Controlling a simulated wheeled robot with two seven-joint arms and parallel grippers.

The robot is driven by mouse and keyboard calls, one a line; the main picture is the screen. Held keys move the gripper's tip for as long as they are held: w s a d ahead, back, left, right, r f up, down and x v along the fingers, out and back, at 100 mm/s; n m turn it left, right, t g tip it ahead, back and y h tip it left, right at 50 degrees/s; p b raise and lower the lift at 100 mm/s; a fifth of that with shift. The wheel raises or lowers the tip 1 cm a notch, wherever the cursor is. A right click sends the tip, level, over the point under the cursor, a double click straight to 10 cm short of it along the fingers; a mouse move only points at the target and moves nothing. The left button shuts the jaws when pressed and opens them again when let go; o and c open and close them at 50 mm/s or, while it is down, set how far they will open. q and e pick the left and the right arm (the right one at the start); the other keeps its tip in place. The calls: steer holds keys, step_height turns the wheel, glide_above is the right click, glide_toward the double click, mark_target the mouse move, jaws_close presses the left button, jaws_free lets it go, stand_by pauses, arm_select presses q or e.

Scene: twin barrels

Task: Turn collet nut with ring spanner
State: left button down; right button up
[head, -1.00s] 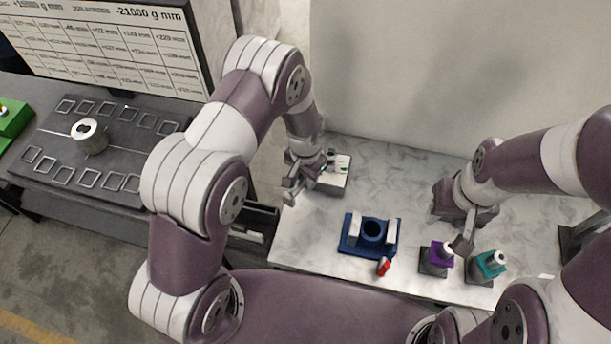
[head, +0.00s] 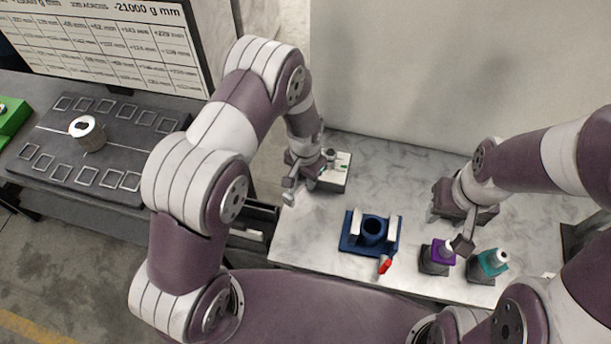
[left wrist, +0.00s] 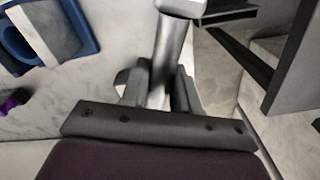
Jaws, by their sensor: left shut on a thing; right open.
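My left gripper (head: 305,182) is at the back left of the marble table, beside a small white block with green marks (head: 339,183). No part is clearly a collet nut. My right gripper (head: 449,228) is open, close to the purple-topped block (head: 437,258).
A blue fixture (head: 355,244) with a round opening and two pale blocks stands mid-table, with a red-tipped piece (head: 385,265) at its front. A teal-topped block (head: 490,264) stands at right. A dark board (head: 60,145) at left carries a silver cylinder (head: 86,130).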

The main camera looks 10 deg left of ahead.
arm_select(q)
steer(key=shift+f+b, duration=0.35)
steer(key=shift+f, duration=0.15)
steer(key=shift+d, duration=0.1)
stand_by(0.4)
steer(key=shift+s+d+n, duration=0.3)
steer(key=shift+d+n, duration=0.6)
steer(key=shift+n, duration=0.1)
steer(key=shift+s+d+n, duration=0.15)
steer(key=shift+d+n, duration=0.85)
steer(key=shift+d, duration=0.05)
